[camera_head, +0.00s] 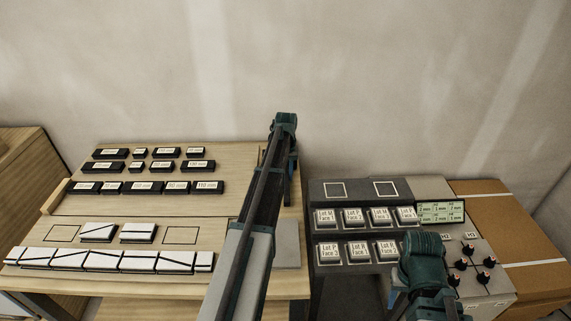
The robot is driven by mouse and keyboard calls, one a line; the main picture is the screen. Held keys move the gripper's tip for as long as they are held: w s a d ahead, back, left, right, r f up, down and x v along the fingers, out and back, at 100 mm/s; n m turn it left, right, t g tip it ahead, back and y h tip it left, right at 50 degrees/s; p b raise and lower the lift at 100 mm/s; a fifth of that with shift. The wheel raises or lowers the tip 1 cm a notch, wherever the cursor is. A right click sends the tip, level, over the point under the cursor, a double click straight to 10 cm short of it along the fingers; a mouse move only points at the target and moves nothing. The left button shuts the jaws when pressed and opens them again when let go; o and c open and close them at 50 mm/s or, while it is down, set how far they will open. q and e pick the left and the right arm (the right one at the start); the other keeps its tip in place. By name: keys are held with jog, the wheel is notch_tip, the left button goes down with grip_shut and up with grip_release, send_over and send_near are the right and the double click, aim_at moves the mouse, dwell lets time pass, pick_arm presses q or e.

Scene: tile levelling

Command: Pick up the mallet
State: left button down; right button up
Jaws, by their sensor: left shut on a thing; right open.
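No mallet shows clearly in the head view. My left arm rises from the bottom, across the right part of the wooden bench (210,278), to a teal joint near the wall. A dark part hangs down behind it, and I cannot make out jaws there. The jaws and anything in them are hidden or out of the picture. My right arm shows only as a teal joint at the lower right, in front of the control box. Its jaws do not show.
White tiles (103,258) with dark lines lie in a row along the bench front. Several black labelled blocks (145,187) stand behind. A dark rack (326,262) of labelled keys and a control box (486,305) with a green display (441,212) stand right, beside a cardboard box (508,222).

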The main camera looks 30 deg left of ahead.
aim_at(286, 174)
dwell(0.4)
pick_arm(q)
notch_tip(286, 174, up, 10)
jog(key=p, duration=1)
jog(key=shift+d, duration=0.1)
